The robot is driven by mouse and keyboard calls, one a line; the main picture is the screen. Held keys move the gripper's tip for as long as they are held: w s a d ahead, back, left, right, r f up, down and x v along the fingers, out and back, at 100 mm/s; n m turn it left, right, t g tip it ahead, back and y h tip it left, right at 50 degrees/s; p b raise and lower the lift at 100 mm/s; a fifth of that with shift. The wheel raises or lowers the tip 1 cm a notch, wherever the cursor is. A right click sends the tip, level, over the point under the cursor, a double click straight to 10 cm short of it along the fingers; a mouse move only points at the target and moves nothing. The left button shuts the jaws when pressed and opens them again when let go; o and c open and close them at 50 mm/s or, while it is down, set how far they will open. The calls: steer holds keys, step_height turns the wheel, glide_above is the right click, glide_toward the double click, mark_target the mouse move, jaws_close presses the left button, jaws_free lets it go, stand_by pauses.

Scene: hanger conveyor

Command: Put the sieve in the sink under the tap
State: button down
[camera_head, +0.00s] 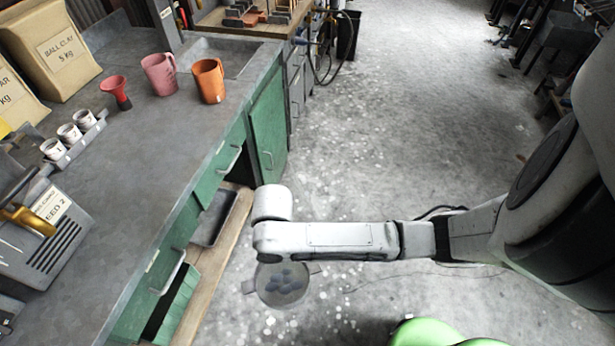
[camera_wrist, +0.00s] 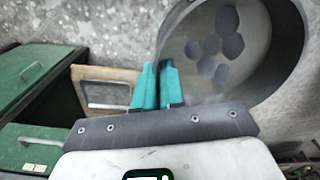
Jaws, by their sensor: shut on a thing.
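My gripper (camera_wrist: 157,84) has teal fingers, shut on the near rim of the sieve (camera_wrist: 262,88). The sieve is a round grey pan with several dark rounded patches inside; I cannot tell if these are holes or lumps. In the head view the sieve (camera_head: 283,299) hangs over the floor, right of the counter, below my arm. My arm hides the fingers there. The sink (camera_head: 232,57) looks like a shallow grey recess at the counter's far end. I cannot make out the tap clearly.
The grey counter (camera_head: 135,160) runs along the left over green cabinets (camera_head: 268,130). An orange jug (camera_head: 209,82), a pink jug (camera_head: 159,75) and a red funnel (camera_head: 116,90) stand near the sink. A low wooden shelf (camera_head: 222,250) juts out below.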

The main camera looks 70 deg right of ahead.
steer(key=w+a+f+m, duration=0.5)
steer(key=a+f, duration=0.5)
steer(key=f, duration=0.2)
steer(key=shift+a+f, duration=0.25)
steer(key=shift+f, duration=0.05)
steer(key=shift+s+f, duration=0.1)
steer(key=shift+s, duration=0.1)
steer(key=shift+w+a, duration=0.15)
